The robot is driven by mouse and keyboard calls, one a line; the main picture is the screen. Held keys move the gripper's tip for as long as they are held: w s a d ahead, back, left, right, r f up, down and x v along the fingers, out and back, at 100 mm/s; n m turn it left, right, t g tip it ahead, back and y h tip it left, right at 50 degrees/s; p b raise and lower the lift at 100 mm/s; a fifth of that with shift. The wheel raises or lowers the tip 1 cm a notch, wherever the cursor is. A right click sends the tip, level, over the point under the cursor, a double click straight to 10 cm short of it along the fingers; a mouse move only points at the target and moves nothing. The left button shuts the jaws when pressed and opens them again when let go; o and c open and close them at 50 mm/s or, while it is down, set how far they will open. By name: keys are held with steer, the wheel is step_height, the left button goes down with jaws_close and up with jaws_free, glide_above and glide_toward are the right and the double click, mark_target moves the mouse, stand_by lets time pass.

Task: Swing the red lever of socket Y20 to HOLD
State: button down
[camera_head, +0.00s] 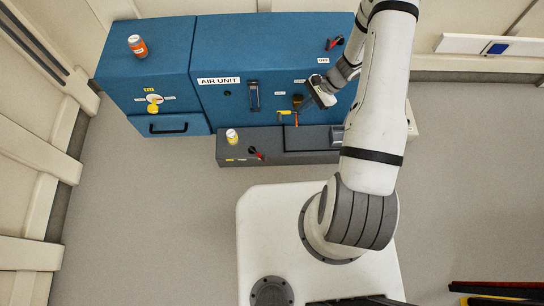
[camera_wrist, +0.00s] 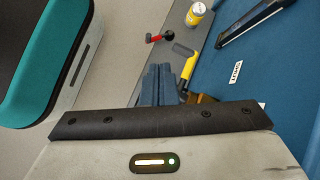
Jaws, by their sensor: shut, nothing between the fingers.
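A small red-tipped lever (camera_head: 256,153) with a dark pivot stands on the low dark grey box (camera_head: 267,157); in the wrist view this red lever (camera_wrist: 160,37) lies beyond my fingers. A second red lever (camera_head: 335,43) sits on the blue unit's upper right, above a label that seems to read OFF. No Y20 or HOLD marking is legible, so I cannot tell which lever is Y20's. My gripper (camera_wrist: 159,72) is shut and empty, apart from the red lever, beside a yellow lever (camera_wrist: 188,67) with a grey end. In the head view the arm partly hides this area.
The blue AIR UNIT (camera_head: 225,60) stands against the wall. A yellow-and-white can (camera_head: 232,136) stands on the grey box near its lever. An orange bottle (camera_head: 137,45) stands on the left blue cabinet, above a yellow knob (camera_head: 153,104). Floor in front is clear at left.

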steer(key=s+f+m+b, duration=0.1)
steer(key=s+f+m, duration=0.1)
steer(key=f, duration=0.7)
steer(key=s+f+m+y+b, duration=0.1)
steer(key=f+b, duration=0.1)
steer(key=f, duration=0.7)
steer(key=shift+s+f+m, duration=0.2)
steer(key=shift+s+m, duration=0.2)
steer(key=shift+a, duration=0.15)
steer(key=a+r+b+x, duration=0.2)
steer(key=b+x, duration=0.2)
steer(key=x, duration=0.8)
steer(key=shift+a+f, duration=0.2)
steer(key=shift+a, duration=0.2)
steer(key=shift+t, duration=0.3)
